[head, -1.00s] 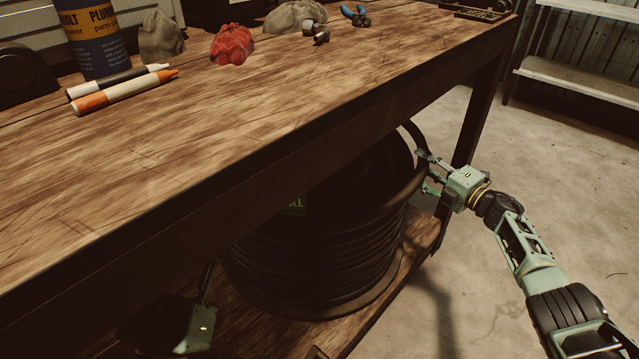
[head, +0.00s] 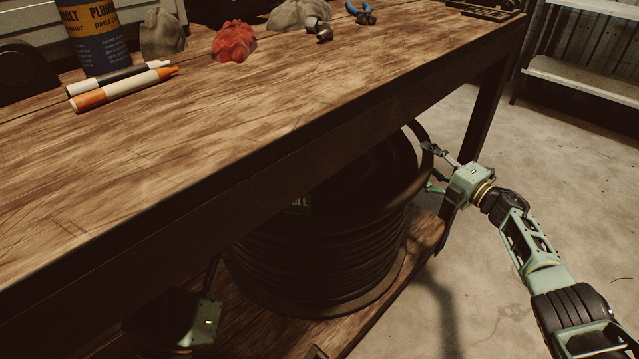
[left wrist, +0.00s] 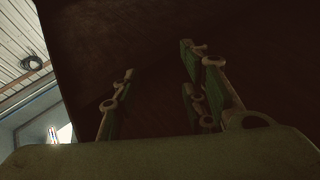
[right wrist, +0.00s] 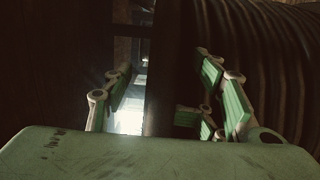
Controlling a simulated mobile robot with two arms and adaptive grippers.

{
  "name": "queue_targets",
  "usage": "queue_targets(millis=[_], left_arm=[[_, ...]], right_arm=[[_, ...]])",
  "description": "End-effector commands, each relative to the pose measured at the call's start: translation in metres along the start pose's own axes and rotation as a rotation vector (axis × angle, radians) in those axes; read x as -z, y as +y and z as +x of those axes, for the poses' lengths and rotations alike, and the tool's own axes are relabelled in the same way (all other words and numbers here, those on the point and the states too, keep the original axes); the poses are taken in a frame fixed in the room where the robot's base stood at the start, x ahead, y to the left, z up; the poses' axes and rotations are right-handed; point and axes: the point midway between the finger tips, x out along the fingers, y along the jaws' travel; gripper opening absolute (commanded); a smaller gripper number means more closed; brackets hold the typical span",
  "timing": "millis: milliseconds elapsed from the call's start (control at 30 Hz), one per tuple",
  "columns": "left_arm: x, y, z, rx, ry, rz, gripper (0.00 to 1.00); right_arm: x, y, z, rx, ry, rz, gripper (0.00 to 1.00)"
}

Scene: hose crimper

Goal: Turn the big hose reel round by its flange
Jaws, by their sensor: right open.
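The big hose reel (head: 320,262) stands on its side flange on the lower shelf, under the bench, wound with dark hose. The bench top hides part of it. Its upper flange (head: 421,136) shows at the right, by the bench leg. My right gripper (head: 433,170) is open at that flange's rim. In the right wrist view the dark flange (right wrist: 172,60) lies between the spread fingers, with the ribbed hose (right wrist: 265,60) at the right. Whether they touch it I cannot tell. My left gripper (left wrist: 158,60) has its fingers apart under a dark surface, with nothing seen between them.
The wooden bench top (head: 300,110) overhangs the reel. Its leg (head: 483,115) stands close by my right gripper. Markers (head: 125,90), a red cloth (head: 234,42) and pliers (head: 360,14) lie on top. The concrete floor (head: 560,180) at the right is clear.

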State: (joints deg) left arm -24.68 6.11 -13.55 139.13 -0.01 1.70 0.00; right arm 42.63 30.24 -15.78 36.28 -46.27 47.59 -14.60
Motion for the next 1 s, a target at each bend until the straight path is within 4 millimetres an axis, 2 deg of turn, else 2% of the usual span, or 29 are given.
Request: queue_targets(millis=[33, 333, 1000], left_arm=[[0.000, 0.000, 0.000, 0.000, 0.000, 0.000, 0.40], [0.002, 0.000, -0.001, -0.001, 0.013, 0.000, 0.40], [0.041, 0.005, -0.006, -0.010, 0.218, -0.008, 0.40]], right_arm=[[0.006, 0.005, 0.005, -0.011, 0.015, 0.002, 0.46], [0.003, 0.002, 0.000, -0.007, 0.014, -0.002, 0.46], [-0.021, -0.001, -0.031, 0.001, 0.002, -0.006, 0.46]])
